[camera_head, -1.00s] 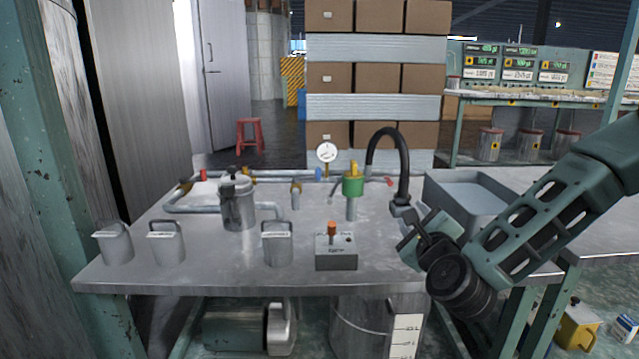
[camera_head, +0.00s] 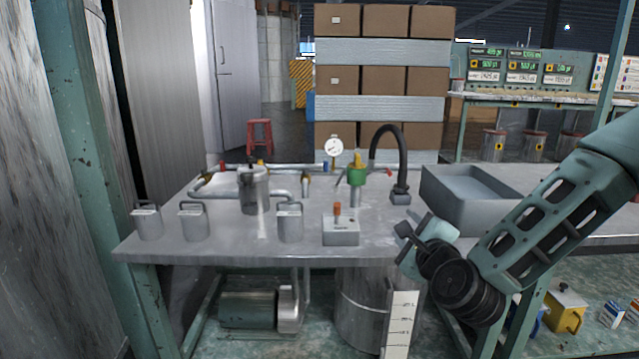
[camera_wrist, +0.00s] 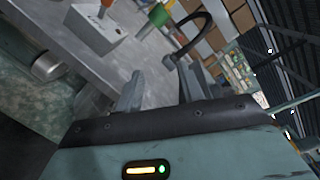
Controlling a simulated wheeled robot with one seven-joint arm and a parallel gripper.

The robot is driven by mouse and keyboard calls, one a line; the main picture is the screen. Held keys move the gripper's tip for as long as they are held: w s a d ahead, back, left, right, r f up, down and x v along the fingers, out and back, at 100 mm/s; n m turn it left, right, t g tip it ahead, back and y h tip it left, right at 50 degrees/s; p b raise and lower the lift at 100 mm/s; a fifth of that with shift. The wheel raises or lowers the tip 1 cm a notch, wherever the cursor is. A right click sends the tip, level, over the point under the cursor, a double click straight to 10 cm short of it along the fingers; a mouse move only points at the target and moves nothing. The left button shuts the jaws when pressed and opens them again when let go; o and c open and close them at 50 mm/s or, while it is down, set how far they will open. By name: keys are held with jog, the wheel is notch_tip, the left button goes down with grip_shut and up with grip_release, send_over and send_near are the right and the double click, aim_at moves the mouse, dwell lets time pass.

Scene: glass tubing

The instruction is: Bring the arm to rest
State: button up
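My gripper (camera_head: 424,230) is in front of the right part of the metal bench (camera_head: 150,250), near its front edge, with my arm coming in from the right. In the wrist view the two fingers of my gripper (camera_wrist: 160,88) stand apart with a clear gap and nothing between them. The gripper touches nothing that I can see.
On the bench stand a grey switch box (camera_head: 341,232) with an orange lever, several lidded cans, a metal pot (camera_head: 253,190), a green valve (camera_head: 357,175) and a black curved hose (camera_head: 386,130). A grey tray (camera_head: 470,205) lies behind my arm. A pump (camera_head: 250,308) sits below.

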jog(key=s+a+f+n+g+y, duration=0.2)
jog(key=s+a+f+n+g, duration=0.1)
jog(key=s+a+n+g, duration=0.35)
jog(key=s+a+f+n+g+y, duration=0.3)
jog(key=s+a+n, duration=0.3)
jog(key=n, duration=0.4)
jog(key=s+d+r+n+g+h, duration=0.1)
jog(key=s+d+n+g+h, duration=0.3)
jog(key=s+n, duration=0.5)
jog(key=s+d+r+n+g+h, duration=0.2)
jog(key=s+d+n+g, duration=0.25)
jog(key=s, duration=0.95)
notch_tip(320, 180, up, 32)
jog(key=t+p, duration=0.1)
jog(key=p, duration=3.1)
jog(key=shift+w+d+r+p, duration=0.2)
jog(key=shift+d+p, duration=0.2)
